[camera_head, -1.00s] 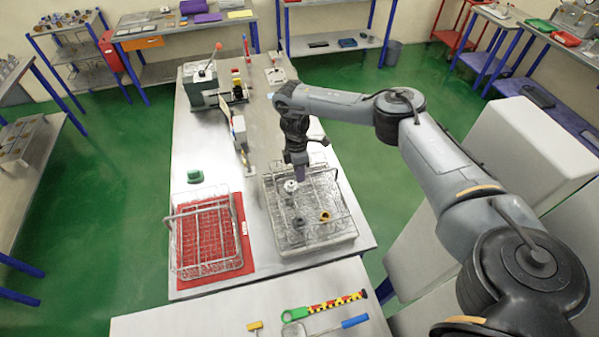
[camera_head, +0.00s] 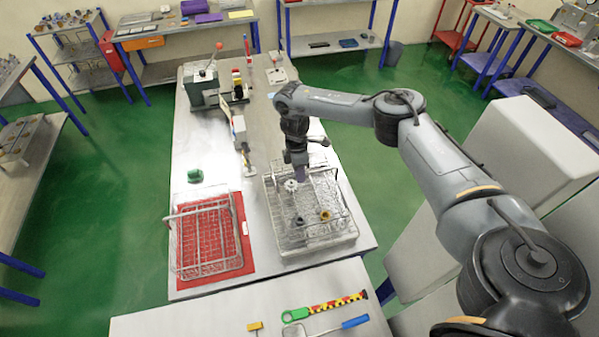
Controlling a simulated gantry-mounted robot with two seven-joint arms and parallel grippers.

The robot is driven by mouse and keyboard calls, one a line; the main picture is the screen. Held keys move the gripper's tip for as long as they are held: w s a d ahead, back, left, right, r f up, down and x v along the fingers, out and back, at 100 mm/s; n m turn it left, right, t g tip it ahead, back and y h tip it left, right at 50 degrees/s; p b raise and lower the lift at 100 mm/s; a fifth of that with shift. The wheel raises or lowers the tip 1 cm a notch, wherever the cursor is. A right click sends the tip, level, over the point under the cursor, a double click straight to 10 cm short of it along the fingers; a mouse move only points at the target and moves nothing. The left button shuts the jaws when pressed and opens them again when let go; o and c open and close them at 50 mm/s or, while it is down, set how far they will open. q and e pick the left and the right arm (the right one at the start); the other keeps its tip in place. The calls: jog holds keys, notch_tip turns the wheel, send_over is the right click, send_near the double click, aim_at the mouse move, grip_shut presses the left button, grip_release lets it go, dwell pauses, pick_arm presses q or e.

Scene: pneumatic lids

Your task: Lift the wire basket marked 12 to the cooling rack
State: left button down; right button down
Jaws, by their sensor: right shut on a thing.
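A wire basket (camera_head: 350,210) stands at the right of the table, on or in a grey metal tray (camera_head: 318,247). It holds a white part (camera_head: 290,185), a dark part (camera_head: 299,220) and a yellow-and-black part (camera_head: 325,215). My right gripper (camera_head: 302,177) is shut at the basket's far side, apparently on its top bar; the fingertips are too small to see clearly. A second, empty-looking wire basket (camera_head: 205,271) stands on a red mat (camera_head: 247,262) to the left. I cannot read a 12 on either basket, and cannot tell which surface is the cooling rack. My left gripper is out of view.
A green block (camera_head: 195,176) lies behind the red mat. An upright stand (camera_head: 240,130) is left of my right gripper, and a green lever machine (camera_head: 203,88) is farther back. Tools, including a blue-handled one (camera_head: 355,321), lie on the front table.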

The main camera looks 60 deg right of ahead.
jog(key=shift+s+d+f, duration=0.1)
jog(key=shift+d+f, duration=0.05)
jog(key=shift+f, duration=0.25)
jog(key=c, duration=1.5)
grip_release()
jog(key=shift+c, duration=0.2)
jog(key=o, duration=0.4)
jog(key=shift+s, duration=0.1)
jog(key=shift+r, duration=0.1)
